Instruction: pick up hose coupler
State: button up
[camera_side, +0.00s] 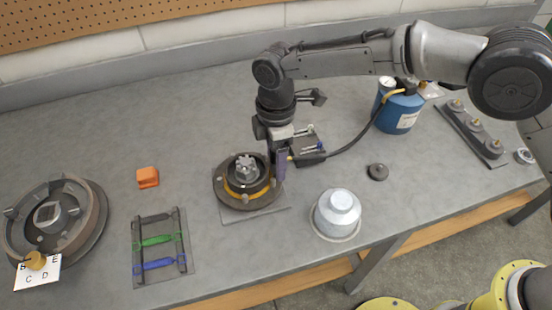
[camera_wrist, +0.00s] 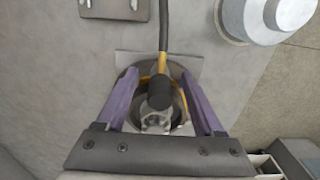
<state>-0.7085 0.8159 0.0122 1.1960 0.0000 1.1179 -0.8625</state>
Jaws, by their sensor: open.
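The hose coupler (camera_wrist: 159,95) looks like a dark cylinder with a yellow fitting on a black hose (camera_wrist: 163,30). In the wrist view it lies between the two purple fingers of my gripper (camera_wrist: 161,78), with visible gaps on both sides. The fingers are open and do not appear to touch it. In the side view, my gripper (camera_side: 283,163) points down at the right edge of the round hub (camera_side: 245,170). The black hose (camera_side: 355,138) runs from there to a blue canister (camera_side: 399,110). The coupler's far end is partly hidden in the side view.
The hub stands on a grey plate (camera_side: 265,207). A silver domed part (camera_side: 338,212) is close on the right, with a small black knob (camera_side: 377,171) beyond. An orange block (camera_side: 147,177), a tool tray (camera_side: 138,262) and a brake drum (camera_side: 92,225) are left.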

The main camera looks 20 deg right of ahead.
jog(key=shift+f, duration=0.2)
grip_shut()
jog(key=shift+r, duration=0.2)
dwell(0.4)
jog(key=shift+r, duration=0.3)
notch_tip(320, 180, up, 2)
jog(key=shift+r, duration=0.1)
jog(key=s+d+r, duration=0.9)
jog(key=s+r, duration=0.1)
jog(key=r, duration=0.3)
jog(key=shift+s, duration=0.3)
